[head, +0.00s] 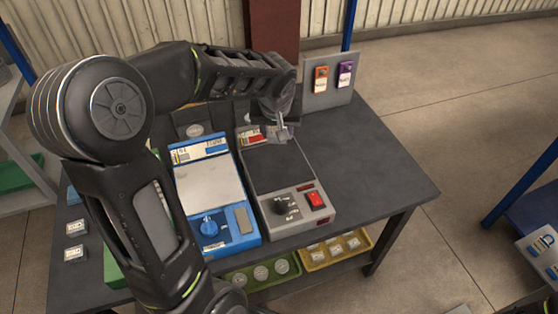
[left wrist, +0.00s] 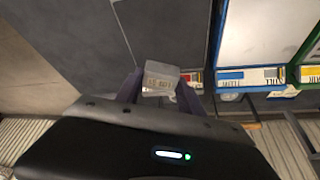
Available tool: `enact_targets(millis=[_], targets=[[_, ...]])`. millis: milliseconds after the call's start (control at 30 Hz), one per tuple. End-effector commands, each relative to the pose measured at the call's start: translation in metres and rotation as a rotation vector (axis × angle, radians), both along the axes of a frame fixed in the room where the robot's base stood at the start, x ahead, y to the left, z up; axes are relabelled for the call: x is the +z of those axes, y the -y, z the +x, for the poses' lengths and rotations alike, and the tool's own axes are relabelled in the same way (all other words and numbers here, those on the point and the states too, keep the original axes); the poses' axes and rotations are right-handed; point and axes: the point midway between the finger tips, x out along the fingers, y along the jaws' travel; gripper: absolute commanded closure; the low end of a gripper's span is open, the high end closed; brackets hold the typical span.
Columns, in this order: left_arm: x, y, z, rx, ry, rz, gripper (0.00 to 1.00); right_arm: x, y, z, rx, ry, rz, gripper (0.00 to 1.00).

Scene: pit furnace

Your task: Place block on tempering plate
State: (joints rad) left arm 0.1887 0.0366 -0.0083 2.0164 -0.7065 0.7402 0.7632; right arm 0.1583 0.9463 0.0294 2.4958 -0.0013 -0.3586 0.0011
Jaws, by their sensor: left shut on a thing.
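My left gripper (head: 281,127) is shut on a small pale metallic block (left wrist: 161,78). It holds the block at the back end of a dark grey hotplate unit (head: 283,167), which has a dial and a red switch. In the left wrist view the block sits between the fingertips (left wrist: 158,88), over or near the dark plate (left wrist: 175,30). I cannot tell whether it touches the plate. Left of it stands a blue unit (head: 213,187) with a pale plate and blue dial. The label wording is too small to read surely. My right gripper is not in view.
A green unit (head: 113,262) is mostly hidden behind my left arm. Small labelled blocks (head: 75,254) lie at the table's left. A grey stand (head: 330,92) with orange and purple tags is at the back. The table's right side (head: 375,175) is clear. Trays (head: 335,252) sit below.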

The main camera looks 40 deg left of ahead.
Motion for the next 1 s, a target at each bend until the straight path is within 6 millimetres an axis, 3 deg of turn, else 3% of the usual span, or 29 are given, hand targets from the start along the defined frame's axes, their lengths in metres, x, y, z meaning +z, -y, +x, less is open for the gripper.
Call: enact_targets(millis=[300,700,1000], targets=[[-0.052,0.0,-0.001,-0.001,-0.002,0.0,1.0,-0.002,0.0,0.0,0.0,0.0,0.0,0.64],[-0.059,0.0,0.0,0.0,0.001,0.001,1.0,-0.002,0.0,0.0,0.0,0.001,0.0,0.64],[-0.094,0.0,0.0,-0.001,-0.002,0.0,1.0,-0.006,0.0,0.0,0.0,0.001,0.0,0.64]])
